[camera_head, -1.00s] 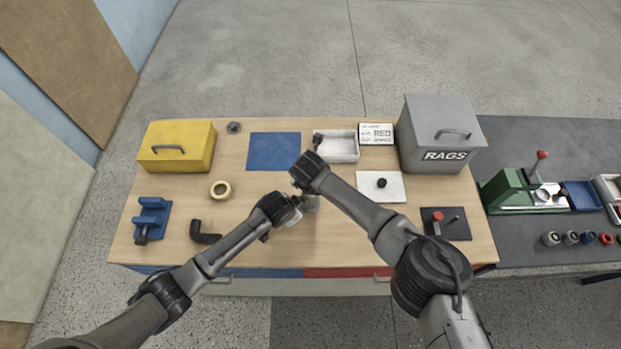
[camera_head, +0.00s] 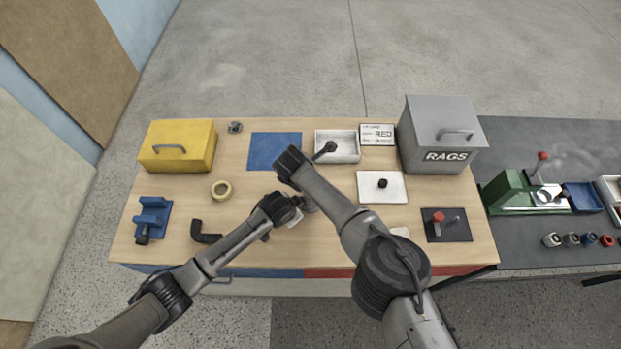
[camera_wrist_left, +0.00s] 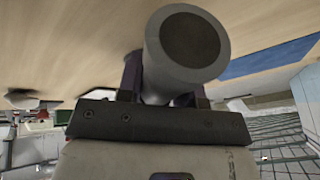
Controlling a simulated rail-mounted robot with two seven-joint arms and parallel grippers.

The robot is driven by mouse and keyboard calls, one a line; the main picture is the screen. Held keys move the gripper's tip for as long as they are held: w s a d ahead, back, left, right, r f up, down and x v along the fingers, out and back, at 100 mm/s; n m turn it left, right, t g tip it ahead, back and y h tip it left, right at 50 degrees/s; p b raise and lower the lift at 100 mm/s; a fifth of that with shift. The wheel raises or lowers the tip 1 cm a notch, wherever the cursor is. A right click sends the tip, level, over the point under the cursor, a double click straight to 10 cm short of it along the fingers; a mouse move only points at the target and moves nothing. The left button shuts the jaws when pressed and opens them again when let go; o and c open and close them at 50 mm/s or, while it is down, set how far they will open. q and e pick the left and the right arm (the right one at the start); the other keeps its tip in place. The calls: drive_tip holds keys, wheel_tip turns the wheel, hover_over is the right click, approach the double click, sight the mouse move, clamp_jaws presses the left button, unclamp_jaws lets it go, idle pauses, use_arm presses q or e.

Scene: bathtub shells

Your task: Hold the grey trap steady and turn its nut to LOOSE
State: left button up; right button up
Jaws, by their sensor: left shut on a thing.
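The grey trap (camera_head: 310,204) is at the middle front of the workbench, mostly hidden by my arms. My left gripper (camera_head: 295,208) is shut on it. In the left wrist view the trap (camera_wrist_left: 187,45) is a pale grey cylinder with a dark round end, between the fingers (camera_wrist_left: 165,85). My right gripper (camera_head: 291,164) is over the bench behind the trap. Its wrist hides its fingers, and I cannot see whether it touches the nut. The nut and any LOOSE mark cannot be made out.
A white tray (camera_head: 347,153) with a black-headed item (camera_head: 326,149) stands behind. The front-left bench top is partly clear.

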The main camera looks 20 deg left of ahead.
idle(0.6)
drive_tip(key=o, duration=0.9)
drive_tip(key=shift+o, duration=0.2)
drive_tip(key=shift+r, duration=0.1)
drive_tip(key=v, duration=1.1)
drive_tip(key=shift+r, duration=0.35)
drive_tip(key=shift+s, duration=0.15)
